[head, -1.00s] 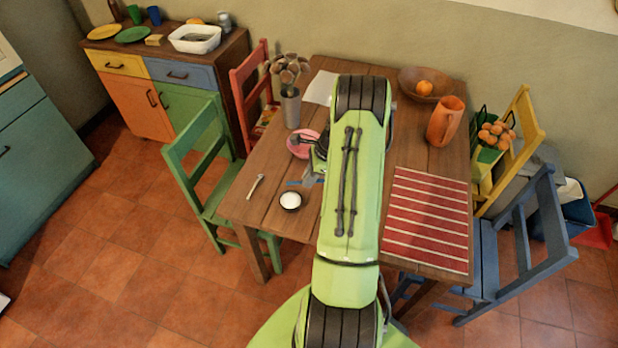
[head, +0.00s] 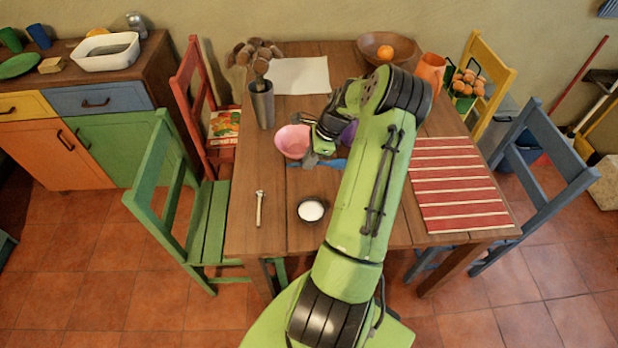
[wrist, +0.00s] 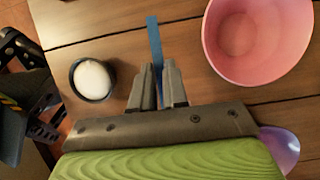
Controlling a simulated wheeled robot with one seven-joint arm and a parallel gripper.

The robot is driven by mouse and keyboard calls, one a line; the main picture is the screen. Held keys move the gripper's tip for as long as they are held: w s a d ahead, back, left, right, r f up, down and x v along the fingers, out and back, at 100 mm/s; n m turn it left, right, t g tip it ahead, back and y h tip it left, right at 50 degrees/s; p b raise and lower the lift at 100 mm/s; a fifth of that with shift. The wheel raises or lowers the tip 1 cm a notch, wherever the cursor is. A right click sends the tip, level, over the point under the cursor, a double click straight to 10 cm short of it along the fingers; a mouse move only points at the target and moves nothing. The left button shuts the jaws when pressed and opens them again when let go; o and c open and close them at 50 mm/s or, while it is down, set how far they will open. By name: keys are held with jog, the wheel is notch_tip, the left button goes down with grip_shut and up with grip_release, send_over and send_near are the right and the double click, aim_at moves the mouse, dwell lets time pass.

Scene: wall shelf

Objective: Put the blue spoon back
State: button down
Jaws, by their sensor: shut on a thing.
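The blue spoon (head: 333,163) shows in the head view as a blue strip near the pink bowl, partly hidden by my arm. In the wrist view my gripper (wrist: 158,92) is shut on the blue spoon (wrist: 155,42), whose narrow blue length sticks up between the fingers. The rest of it is hidden, and I cannot tell whether it touches the table. In the head view my gripper (head: 312,158) is low over the table, just below the pink bowl (head: 292,141). The pink bowl (wrist: 252,40) is right of the fingers in the wrist view.
A dark bowl of white stuff (head: 311,209) and a small pale utensil (head: 259,208) are at the near left of the table (head: 275,225). A purple thing (head: 349,132) is beside my arm. A grey vase (head: 262,104) stands behind. A striped mat (head: 455,185) lies right.

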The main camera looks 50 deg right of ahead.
aim_at(304, 181)
notch_tip(304, 181, down, 7)
jog(key=shift+b, duration=0.6)
jog(key=shift+w+r, duration=0.1)
jog(key=c, duration=1.1)
grip_release()
jog(key=shift+c, duration=0.2)
